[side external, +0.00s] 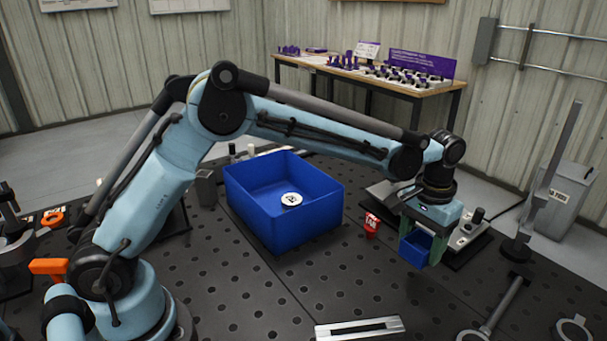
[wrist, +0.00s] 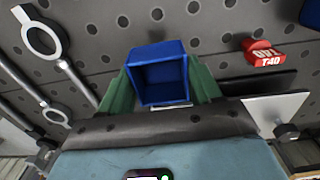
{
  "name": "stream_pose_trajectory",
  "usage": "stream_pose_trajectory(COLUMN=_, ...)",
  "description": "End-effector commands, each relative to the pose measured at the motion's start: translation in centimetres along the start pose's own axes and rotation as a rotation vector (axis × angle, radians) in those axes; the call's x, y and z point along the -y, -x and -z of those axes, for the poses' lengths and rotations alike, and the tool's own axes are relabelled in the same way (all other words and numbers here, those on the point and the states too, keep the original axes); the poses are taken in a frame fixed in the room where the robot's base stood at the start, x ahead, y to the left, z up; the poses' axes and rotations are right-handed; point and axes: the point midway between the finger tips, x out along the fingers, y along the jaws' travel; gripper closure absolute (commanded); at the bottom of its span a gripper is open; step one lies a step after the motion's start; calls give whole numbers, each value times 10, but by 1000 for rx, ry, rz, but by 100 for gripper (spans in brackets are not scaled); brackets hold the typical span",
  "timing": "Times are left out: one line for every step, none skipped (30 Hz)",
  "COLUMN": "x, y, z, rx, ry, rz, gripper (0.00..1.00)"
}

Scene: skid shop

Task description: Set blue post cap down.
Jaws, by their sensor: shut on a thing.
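The blue post cap (side external: 414,250) is a small open-sided blue box. It is held between the green fingers of my gripper (side external: 424,233), at the right of the side external view. The wrist view shows the blue post cap (wrist: 160,82) with its hollow side facing the camera, and the fingers of my gripper (wrist: 160,92) against its left and right sides. The cap appears close above the dark perforated table (side external: 290,285); I cannot tell whether it touches it.
A red cap marked T40 (wrist: 264,52) stands left of my gripper in the side external view (side external: 371,226). Ring-ended metal tools (side external: 490,315) lie at front right.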

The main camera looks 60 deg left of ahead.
Motion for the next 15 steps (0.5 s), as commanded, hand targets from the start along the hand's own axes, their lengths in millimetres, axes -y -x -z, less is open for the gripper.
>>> stream_pose_trajectory(x=7, y=-6, z=6, rx=0, ry=3, rz=0, gripper=66)
stream_pose_trajectory(x=10, y=-8, z=10, rx=0, ry=3, rz=0, gripper=66)
stream_pose_trajectory(x=13, y=-11, z=13, rx=0, ry=2, rz=0, gripper=66)
stream_pose_trajectory(x=15, y=-12, z=15, rx=0, ry=1, rz=0, gripper=66)
stream_pose_trajectory(x=17, y=-14, z=16, rx=0, ry=0, rz=0, gripper=66)
stream_pose_trajectory(x=18, y=-15, z=18, rx=0, ry=0, rz=0, gripper=66)
stream_pose_trajectory(x=19, y=-16, z=19, rx=0, ry=0, rz=0, gripper=66)
stream_pose_trajectory(x=20, y=-17, z=19, rx=0, ry=0, rz=0, gripper=66)
stream_pose_trajectory(x=20, y=-20, z=19, rx=0, ry=-1, rz=0, gripper=66)
stream_pose_trajectory(x=20, y=-24, z=20, rx=0, ry=-1, rz=0, gripper=66)
stream_pose_trajectory(x=20, y=-28, z=20, rx=0, ry=-1, rz=0, gripper=66)
stream_pose_trajectory(x=20, y=-34, z=19, rx=0, ry=-1, rz=0, gripper=66)
stream_pose_trajectory(x=20, y=-38, z=19, rx=0, ry=-1, rz=0, gripper=66)
stream_pose_trajectory(x=20, y=-43, z=19, rx=0, ry=-1, rz=0, gripper=66)
stream_pose_trajectory(x=20, y=-48, z=19, rx=0, ry=-1, rz=0, gripper=66)
